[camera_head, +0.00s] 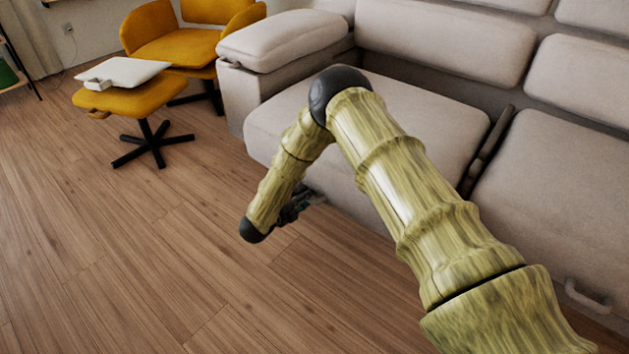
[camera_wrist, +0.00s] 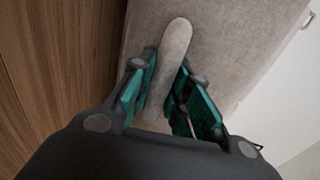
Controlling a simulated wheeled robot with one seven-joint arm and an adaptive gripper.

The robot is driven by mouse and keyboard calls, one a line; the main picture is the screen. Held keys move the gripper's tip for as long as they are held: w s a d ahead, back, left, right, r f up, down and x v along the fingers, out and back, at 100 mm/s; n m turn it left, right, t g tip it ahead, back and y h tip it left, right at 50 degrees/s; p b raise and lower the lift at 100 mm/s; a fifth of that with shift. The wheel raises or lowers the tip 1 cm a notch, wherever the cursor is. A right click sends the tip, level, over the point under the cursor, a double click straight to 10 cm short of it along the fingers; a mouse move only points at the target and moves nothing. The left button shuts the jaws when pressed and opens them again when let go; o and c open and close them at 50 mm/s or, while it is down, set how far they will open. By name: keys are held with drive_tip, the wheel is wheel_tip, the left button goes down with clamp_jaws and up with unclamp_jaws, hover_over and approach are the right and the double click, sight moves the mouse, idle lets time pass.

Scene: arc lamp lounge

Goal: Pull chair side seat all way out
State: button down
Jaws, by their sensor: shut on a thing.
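The chair-side seat (camera_head: 420,115) is the light grey sofa seat nearest the yellow chair. Its left front corner lies close to the front of the sofa's armrest. My arm crosses in front of it and hides part of its front edge. My gripper (camera_head: 302,203) is low at the seat's front face in the head view. In the wrist view, my gripper (camera_wrist: 166,78) has its two green-padded fingers on either side of a pale rounded handle (camera_wrist: 176,42) and is shut on it. The handle stands against the grey fabric front (camera_wrist: 225,40). The head view does not show this handle.
The neighbouring seat (camera_head: 555,190) has its own handle (camera_head: 588,297) at lower right. The wood floor (camera_head: 130,240) before the sofa is clear.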

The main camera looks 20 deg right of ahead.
drive_tip(key=s+a, duration=0.1)
drive_tip(key=s+a+p, duration=0.1)
drive_tip(key=a, duration=0.1)
drive_tip(key=shift+f, duration=0.1)
drive_tip(key=shift+s+a, duration=0.1)
drive_tip(key=shift+a, duration=0.05)
drive_tip(key=c, duration=1.5)
unclamp_jaws()
drive_tip(key=shift+a, duration=0.15)
drive_tip(key=shift+o, duration=0.9)
drive_tip(key=shift+d, duration=0.25)
drive_tip(key=shift+a, duration=0.1)
drive_tip(key=v, duration=1.1)
drive_tip(key=shift+s+a, duration=0.25)
drive_tip(key=shift+a, duration=0.05)
